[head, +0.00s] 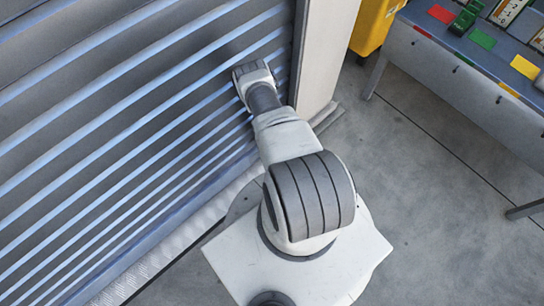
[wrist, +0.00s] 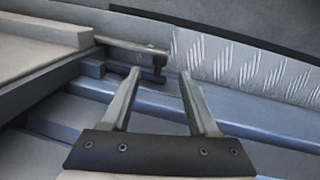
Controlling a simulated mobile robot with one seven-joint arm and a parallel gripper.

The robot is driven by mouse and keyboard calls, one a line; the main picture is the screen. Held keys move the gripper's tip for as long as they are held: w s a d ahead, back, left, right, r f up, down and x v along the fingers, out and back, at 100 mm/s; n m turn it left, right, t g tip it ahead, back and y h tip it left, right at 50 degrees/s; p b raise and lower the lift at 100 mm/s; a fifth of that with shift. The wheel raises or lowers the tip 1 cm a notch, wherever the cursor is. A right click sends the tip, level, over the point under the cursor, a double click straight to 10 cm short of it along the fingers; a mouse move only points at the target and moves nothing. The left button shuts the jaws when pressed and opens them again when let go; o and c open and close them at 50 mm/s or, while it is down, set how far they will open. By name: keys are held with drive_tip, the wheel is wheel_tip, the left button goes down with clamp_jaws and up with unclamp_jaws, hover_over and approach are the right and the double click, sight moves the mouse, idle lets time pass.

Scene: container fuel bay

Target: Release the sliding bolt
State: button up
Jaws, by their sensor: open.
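In the wrist view, a metal rod that looks like the sliding bolt (wrist: 128,44) runs along the bottom of the shutter. A small dark upright piece (wrist: 160,66) stands at its right end. My gripper (wrist: 160,73) is open and empty, its two fingers apart and pointing toward the rod. The dark piece shows between the fingertips, beyond them; I cannot tell how large the gap is. In the head view, my arm reaches to the slatted shutter (head: 120,120) near its right edge. The bolt and my fingers are hidden there.
A pale door post (head: 325,55) stands right of my arm. A tread-plate strip (wrist: 240,62) runs along the floor by the shutter. The grey floor (head: 430,200) at right is clear.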

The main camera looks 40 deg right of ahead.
drive_tip(key=f+b, duration=0.1)
drive_tip(key=f, duration=0.1)
drive_tip(key=f+b, duration=0.1)
drive_tip(key=f, duration=0.1)
drive_tip(key=d+f+b, duration=0.1)
drive_tip(key=f, duration=0.1)
drive_tip(key=shift+w+f, duration=0.1)
drive_tip(key=shift+f, duration=0.3)
clamp_jaws()
idle(1.1)
